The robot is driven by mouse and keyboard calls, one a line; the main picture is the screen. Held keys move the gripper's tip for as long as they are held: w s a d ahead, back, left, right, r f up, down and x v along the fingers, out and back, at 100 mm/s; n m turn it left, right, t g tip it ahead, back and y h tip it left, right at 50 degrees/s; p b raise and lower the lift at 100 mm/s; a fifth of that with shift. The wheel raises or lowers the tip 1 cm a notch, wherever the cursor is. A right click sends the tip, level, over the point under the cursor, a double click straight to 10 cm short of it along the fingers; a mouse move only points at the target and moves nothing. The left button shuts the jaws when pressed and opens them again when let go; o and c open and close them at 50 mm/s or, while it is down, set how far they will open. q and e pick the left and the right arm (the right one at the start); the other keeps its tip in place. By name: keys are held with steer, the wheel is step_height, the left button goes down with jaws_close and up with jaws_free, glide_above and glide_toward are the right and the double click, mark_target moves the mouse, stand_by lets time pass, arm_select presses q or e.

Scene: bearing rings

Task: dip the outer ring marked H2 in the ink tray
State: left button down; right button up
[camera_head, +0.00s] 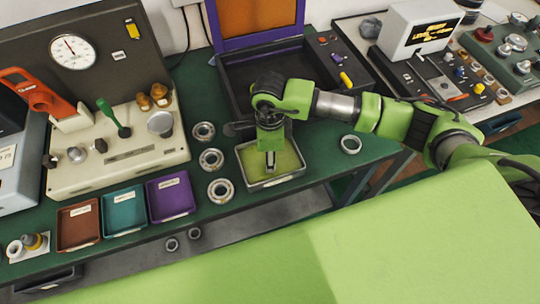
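The ink tray (246,154) is a shallow light-rimmed tray with a yellow-green inside, on the green bench. My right gripper (270,166) comes in from the right and points down over the tray. Its fingers look close together, but whether a ring is between them is too small to tell. Three metal rings stand in a column left of the tray: an upper ring (203,131), a middle ring (211,159) and a lower ring (220,191). Another ring (350,144) lies right of the tray. No H2 mark is readable on any ring. My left gripper is out of view.
Brown (79,228), teal (124,212) and purple (171,196) trays line the bench's front left. A cream gauge device (120,150) stands behind them. An open dark case (240,82) is behind the ink tray. Two small rings (171,244) lie below the bench edge.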

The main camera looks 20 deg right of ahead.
steer(key=shift+r+p, duration=2.1)
steer(key=shift+r, duration=1.9)
